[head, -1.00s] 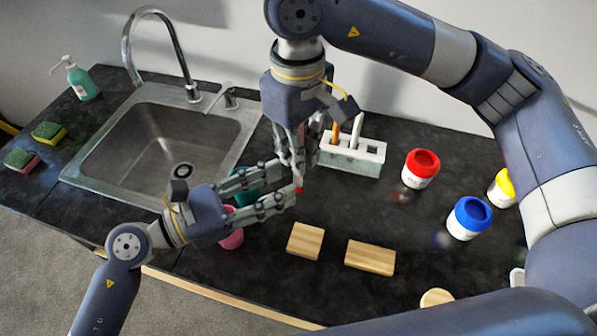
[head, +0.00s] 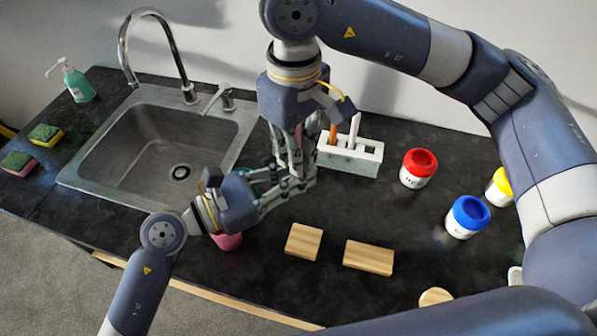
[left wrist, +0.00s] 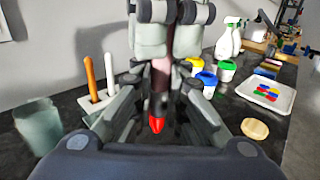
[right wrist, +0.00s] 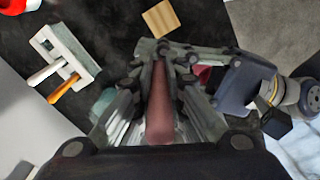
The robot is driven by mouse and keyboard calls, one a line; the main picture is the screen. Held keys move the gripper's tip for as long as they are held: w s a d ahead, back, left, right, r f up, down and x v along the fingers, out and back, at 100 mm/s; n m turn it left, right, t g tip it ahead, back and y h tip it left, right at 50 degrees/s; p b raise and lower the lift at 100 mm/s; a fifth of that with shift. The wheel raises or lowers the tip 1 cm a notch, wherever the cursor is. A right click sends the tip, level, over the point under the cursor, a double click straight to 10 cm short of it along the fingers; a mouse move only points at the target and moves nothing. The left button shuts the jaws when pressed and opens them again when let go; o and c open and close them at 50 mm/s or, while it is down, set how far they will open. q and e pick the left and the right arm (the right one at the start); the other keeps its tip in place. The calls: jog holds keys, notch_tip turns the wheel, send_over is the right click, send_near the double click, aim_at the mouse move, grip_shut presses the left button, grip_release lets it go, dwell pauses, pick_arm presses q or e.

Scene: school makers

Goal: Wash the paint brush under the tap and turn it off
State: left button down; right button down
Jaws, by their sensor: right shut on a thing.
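The paint brush (left wrist: 160,77) has a reddish-brown handle, a dark ferrule and a red tip pointing down in the left wrist view. My right gripper (head: 294,165) is shut on its handle, which also shows in the right wrist view (right wrist: 160,112). My left gripper (head: 303,185) reaches in from the left, its fingers open on both sides of the brush's lower part. I cannot tell whether they touch it. The chrome tap (head: 172,38) curves over the steel sink (head: 135,150), with its lever (head: 220,97) to the right. No water stream is visible.
A pink cup (head: 228,241) and a mostly hidden teal cup (left wrist: 38,126) stand near my left gripper. A white brush holder (head: 350,157) is behind it. Wooden blocks (head: 304,241) and paint jars (head: 418,167) lie right. Sponges (head: 46,135) and a soap bottle (head: 78,84) are left.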

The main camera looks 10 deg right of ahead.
jog(key=c, duration=1.6)
grip_release()
jog(key=shift+w, duration=0.1)
jog(key=shift+o, duration=0.2)
jog(key=shift+r, duration=0.15)
